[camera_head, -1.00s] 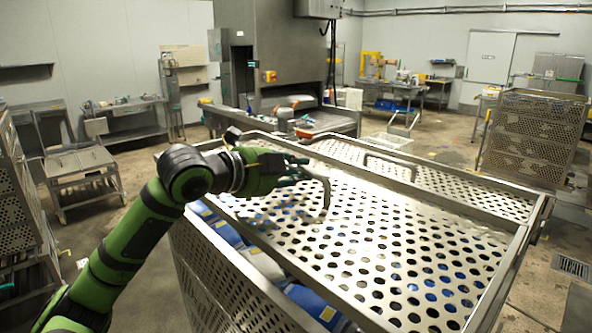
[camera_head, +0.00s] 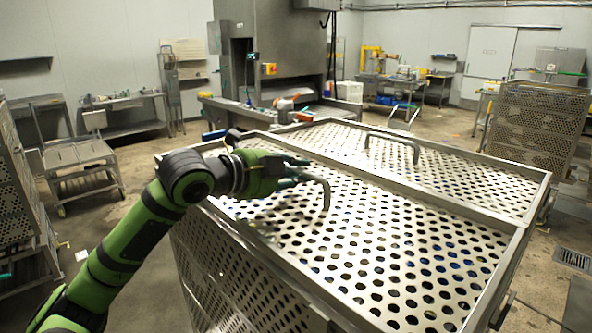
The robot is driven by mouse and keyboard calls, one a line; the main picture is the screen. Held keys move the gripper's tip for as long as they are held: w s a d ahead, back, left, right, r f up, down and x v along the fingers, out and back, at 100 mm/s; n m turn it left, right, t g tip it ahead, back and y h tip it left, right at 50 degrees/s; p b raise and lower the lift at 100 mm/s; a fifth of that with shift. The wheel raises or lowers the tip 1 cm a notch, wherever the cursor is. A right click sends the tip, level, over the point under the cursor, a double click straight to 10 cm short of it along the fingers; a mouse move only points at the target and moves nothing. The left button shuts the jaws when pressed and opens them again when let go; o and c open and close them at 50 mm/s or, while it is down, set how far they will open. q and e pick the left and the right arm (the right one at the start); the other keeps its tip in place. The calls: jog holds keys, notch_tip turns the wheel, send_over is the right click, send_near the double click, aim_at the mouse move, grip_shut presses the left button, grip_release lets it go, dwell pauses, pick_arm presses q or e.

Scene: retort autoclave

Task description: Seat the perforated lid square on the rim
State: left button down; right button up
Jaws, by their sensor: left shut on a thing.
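The perforated metal lid (camera_head: 420,262) lies over the top of the large perforated basket (camera_head: 232,275). It has a near bent handle (camera_head: 325,192) and a far handle (camera_head: 393,139). A raised bar runs across the top between the two handles. My left gripper (camera_head: 303,171) is shut on the near handle, at the left part of the lid. Along the near left side the lid's edge runs close to the basket rim, with no open gap showing there. I cannot tell whether every edge sits flush. The basket's contents show only as dark and bluish patches through the holes. My right gripper is out of view.
A perforated rack (camera_head: 540,125) stands at the right and another at the left edge. A metal cart (camera_head: 80,165) stands at the left. A large grey machine (camera_head: 285,50) is behind the basket.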

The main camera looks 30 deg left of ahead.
pick_arm(q)
jog(key=shift+f+b, duration=0.3)
dwell(1.0)
jog(key=c, duration=1.1)
grip_release()
jog(key=shift+s, duration=0.1)
jog(key=shift+o, duration=0.2)
jog(key=shift+s, duration=0.1)
jog(key=shift+d+f, duration=0.1)
jog(key=shift+f, duration=0.3)
jog(key=shift+s+a+r, duration=0.1)
jog(key=shift+s+a, duration=0.1)
jog(key=shift+s, duration=0.05)
jog(key=v, duration=1.1)
jog(key=shift+s+r, duration=0.25)
jog(key=shift+r, duration=0.1)
